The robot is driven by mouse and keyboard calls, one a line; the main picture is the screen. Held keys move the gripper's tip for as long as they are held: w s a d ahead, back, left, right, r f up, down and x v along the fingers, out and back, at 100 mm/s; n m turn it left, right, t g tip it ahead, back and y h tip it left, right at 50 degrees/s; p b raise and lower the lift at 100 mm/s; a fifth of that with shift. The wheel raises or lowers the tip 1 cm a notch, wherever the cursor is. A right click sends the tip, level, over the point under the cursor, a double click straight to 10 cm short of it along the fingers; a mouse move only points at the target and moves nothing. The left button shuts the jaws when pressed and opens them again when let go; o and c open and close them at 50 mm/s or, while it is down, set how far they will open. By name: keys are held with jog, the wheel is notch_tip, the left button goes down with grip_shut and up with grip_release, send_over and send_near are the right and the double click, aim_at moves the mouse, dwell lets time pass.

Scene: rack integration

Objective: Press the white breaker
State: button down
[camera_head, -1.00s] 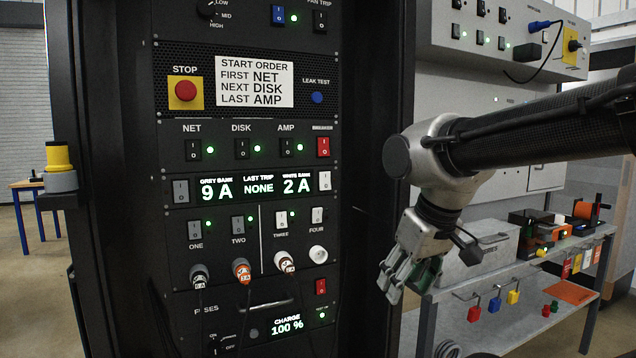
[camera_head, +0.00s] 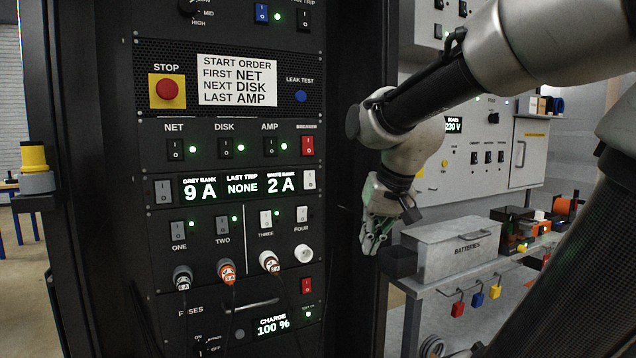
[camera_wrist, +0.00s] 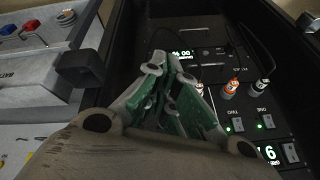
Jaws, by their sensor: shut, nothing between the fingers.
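The white breaker (camera_head: 309,180) is a white rocker switch at the right end of the row with the grey bank and white bank displays. The white bank display (camera_head: 281,184) beside it reads 2 A. A similar grey switch (camera_head: 163,190) sits at the left end. My gripper (camera_head: 368,248) is shut and empty, right of the breaker and lower than it, apart from the panel. In the wrist view my gripper (camera_wrist: 172,62) points toward the rack's lower part; the white breaker is not clearly visible there.
The red breaker (camera_head: 307,145) is just above the white one. White switches (camera_head: 302,216) three and four and plugged cables (camera_head: 269,262) lie below. The rack's dark right edge (camera_head: 345,290) stands beside my gripper. A batteries box (camera_head: 458,245) is on the bench at right.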

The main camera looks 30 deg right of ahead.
jog(key=w+d+r+m+t, duration=0.2)
jog(key=w+r+m+t, duration=0.3)
jog(key=w+r+m, duration=0.8)
jog(key=w, duration=0.2)
jog(key=shift+w+d+r+m+t, duration=0.25)
jog(key=shift+w+d+m+t, duration=0.1)
jog(key=shift+w+m+t, duration=0.05)
send_near(315, 186)
notch_tip(315, 186, down, 3)
jog(key=w, duration=0.2)
jog(key=w+f, duration=0.1)
jog(key=w, duration=0.1)
jog(key=shift+w, duration=0.75)
